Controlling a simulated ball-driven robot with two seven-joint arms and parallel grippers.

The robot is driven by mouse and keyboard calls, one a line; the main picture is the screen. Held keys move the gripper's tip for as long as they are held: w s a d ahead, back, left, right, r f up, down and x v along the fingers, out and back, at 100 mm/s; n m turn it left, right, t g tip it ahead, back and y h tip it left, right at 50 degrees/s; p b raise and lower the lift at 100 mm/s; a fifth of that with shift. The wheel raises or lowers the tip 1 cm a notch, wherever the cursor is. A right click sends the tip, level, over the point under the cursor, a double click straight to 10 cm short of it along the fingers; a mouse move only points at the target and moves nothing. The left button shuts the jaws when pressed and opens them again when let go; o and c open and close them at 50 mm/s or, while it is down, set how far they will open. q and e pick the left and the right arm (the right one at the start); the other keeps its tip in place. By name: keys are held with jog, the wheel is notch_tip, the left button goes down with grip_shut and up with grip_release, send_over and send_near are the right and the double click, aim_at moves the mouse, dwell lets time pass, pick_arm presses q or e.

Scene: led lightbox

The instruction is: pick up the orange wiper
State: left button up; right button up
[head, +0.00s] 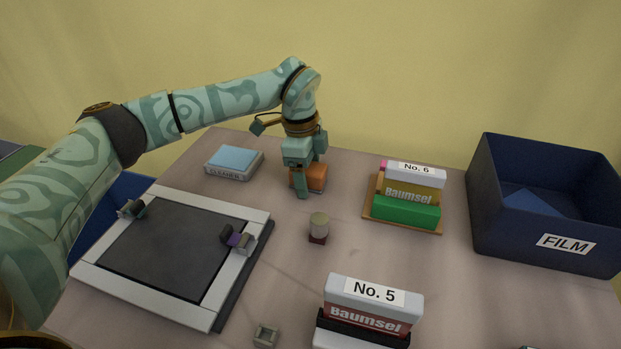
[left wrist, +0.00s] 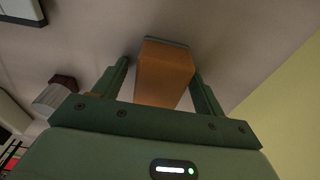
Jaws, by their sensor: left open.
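The orange wiper (head: 316,176) is a block standing on the table at the back middle in the head view. It also shows in the left wrist view (left wrist: 163,76), with a grey strip along its far edge. My left gripper (head: 303,180) reaches down over the wiper from above. In the left wrist view its two fingers (left wrist: 160,85) are open, one on each side of the wiper, with a visible gap on both sides. The gripper partly hides the wiper in the head view. My right gripper is not in view.
A small cylinder on a dark base (head: 319,226) stands in front of the wiper. A blue-topped cleaner box (head: 234,160) lies to the left, the No. 6 stack (head: 408,210) to the right. The lightbox (head: 130,298), No. 5 stack (head: 368,318) and blue FILM bin (head: 500,235) stand around.

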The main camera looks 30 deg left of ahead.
pick_arm(q)
jog(key=shift+r, duration=0.15)
jog(key=c, duration=1.1)
jog(key=shift+r, duration=0.1)
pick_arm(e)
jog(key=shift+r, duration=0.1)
